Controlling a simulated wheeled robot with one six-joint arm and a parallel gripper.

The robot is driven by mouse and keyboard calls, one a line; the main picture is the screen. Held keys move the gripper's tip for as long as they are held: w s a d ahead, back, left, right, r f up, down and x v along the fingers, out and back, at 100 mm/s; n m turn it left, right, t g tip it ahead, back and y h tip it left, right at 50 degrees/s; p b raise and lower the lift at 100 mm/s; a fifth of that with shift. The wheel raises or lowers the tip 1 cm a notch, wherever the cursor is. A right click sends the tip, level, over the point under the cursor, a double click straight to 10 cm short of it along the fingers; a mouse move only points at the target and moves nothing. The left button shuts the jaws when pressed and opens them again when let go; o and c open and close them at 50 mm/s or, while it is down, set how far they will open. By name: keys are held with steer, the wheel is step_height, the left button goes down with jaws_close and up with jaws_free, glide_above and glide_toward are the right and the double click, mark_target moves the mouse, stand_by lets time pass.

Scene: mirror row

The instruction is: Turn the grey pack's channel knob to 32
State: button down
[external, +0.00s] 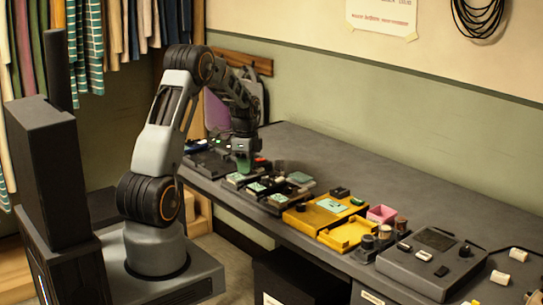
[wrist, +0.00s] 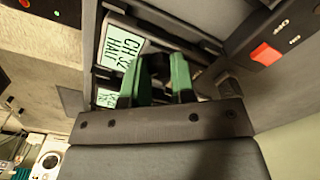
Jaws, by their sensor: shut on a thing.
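My gripper (external: 243,165), with green fingertips, reaches down onto the row of dark grey packs at the far part of the bench. In the wrist view my gripper (wrist: 160,75) is shut on a small dark knob, mostly hidden between the fingers. The grey pack (external: 235,183) lies under it. A second display (wrist: 106,97) shows partly behind a finger. The knob's pointer cannot be seen.
In the wrist view a red switch (wrist: 265,54) marked OFF and ON sits at the right. Along the bench stand a yellow pack (external: 325,215), a pink box (external: 381,214) and a dark console (external: 430,258). The bench's back strip (external: 400,180) is clear.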

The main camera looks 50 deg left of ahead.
steer(key=c, duration=0.9)
jaws_free()
steer(key=shift+c, duration=0.2)
steer(key=shift+r, duration=0.1)
step_height(320, 180, up, 14)
steer(key=shift+f, duration=0.2)
